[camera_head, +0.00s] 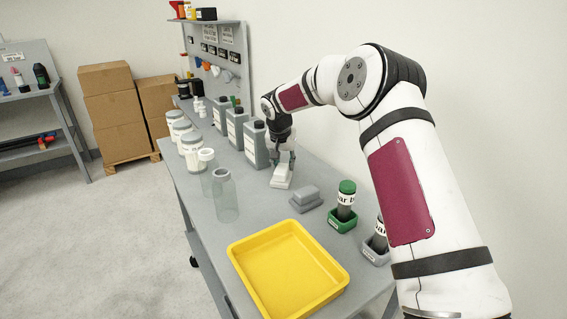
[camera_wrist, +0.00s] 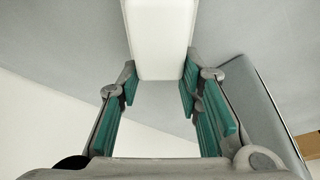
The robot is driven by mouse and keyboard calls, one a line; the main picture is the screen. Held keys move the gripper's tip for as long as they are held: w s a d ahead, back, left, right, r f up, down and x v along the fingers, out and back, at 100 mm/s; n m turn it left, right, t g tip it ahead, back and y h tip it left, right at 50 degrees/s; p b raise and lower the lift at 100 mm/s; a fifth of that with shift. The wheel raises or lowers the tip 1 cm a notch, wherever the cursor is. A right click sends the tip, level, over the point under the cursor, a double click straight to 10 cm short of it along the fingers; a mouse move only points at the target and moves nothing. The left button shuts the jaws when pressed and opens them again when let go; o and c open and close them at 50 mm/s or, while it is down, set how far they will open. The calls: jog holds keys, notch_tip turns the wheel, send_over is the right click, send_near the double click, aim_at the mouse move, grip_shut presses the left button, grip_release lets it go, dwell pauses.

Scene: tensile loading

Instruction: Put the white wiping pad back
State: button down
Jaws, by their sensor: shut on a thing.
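The white wiping pad (camera_head: 281,181) is at the fingertips of my gripper (camera_head: 284,160), over the grey bench just right of the grey jugs. In the wrist view, the white pad (camera_wrist: 160,40) is a pale block between the two green-padded fingers. My gripper (camera_wrist: 160,85) is shut on it. I cannot tell whether the pad's underside touches the bench. A grey stepped block (camera_head: 306,199) lies on the bench nearer to me, apart from the pad.
Grey jugs (camera_head: 255,146) stand close left of my gripper. Clear jars (camera_head: 225,196) and white-lidded jars (camera_head: 192,150) line the left edge. A green-capped bottle (camera_head: 346,192) sits in a green holder (camera_head: 342,221). A yellow tray (camera_head: 238,252) is at the front. The wall bounds the right.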

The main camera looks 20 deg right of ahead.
aim_at(281, 170)
jog(key=c, duration=1.2)
grip_release()
jog(key=shift+o, duration=0.2)
jog(key=v, duration=1.2)
jog(key=s+r+n, duration=0.2)
jog(key=s+r, duration=0.4)
jog(key=s, duration=0.6)
jog(key=s+r+n, duration=0.1)
jog(key=s+r, duration=0.5)
jog(key=s, duration=0.7)
jog(key=s+f+n+y, duration=0.1)
jog(key=s+f, duration=0.2)
jog(key=s, duration=1)
jog(key=s+f+n+g, duration=0.1)
jog(key=s+f, duration=0.2)
jog(key=s, duration=1.1)
jog(key=shift+d+f+y, duration=0.25)
jog(key=shift+y, duration=0.15)
